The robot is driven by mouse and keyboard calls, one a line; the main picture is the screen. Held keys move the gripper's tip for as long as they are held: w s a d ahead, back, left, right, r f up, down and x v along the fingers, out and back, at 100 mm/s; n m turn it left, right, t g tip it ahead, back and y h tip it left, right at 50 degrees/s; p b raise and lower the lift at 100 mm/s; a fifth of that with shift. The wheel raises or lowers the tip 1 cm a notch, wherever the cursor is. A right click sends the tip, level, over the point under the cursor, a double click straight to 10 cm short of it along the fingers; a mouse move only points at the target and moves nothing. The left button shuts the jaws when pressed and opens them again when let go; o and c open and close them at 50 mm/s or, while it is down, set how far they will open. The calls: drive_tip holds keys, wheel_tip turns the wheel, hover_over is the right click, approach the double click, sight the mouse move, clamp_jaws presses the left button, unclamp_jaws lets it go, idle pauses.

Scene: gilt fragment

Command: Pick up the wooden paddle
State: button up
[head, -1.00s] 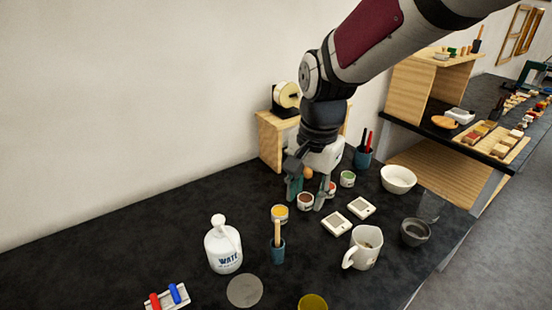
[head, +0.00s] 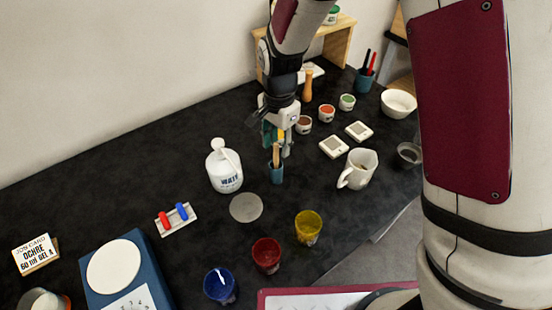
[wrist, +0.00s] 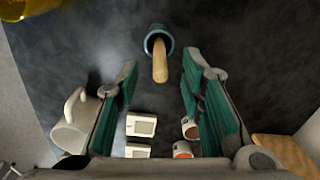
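The wooden paddle (head: 276,156) stands upright in a small teal cup (head: 277,176) on the dark counter. In the wrist view the paddle (wrist: 160,66) points up toward the camera from the cup (wrist: 151,36), a little beyond the fingertips. My gripper (head: 278,145) is above and around the paddle's upper end in the head view. In the wrist view my gripper (wrist: 162,72) is open, its two green-padded fingers on either side of the paddle's line, with gaps to both. Whether the paddle tip is between the fingers is hard to tell.
A white water bottle (head: 224,168) stands left of the cup and a grey disc (head: 246,208) lies in front. A white mug (head: 358,169) and two white square boxes (head: 333,147) are to the right. Yellow (head: 308,228), red (head: 267,255) and blue (head: 220,286) cups stand nearer.

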sight(276, 157)
drive_tip(key=shift+s+a+f+p, duration=0.15)
drive_tip(key=shift+f+p, duration=0.1)
drive_tip(key=shift+f, duration=1.1)
drive_tip(key=shift+s+a+f+p, duration=0.1)
drive_tip(key=shift+f+p, duration=0.15)
drive_tip(key=shift+f, duration=1.05)
clamp_jaws()
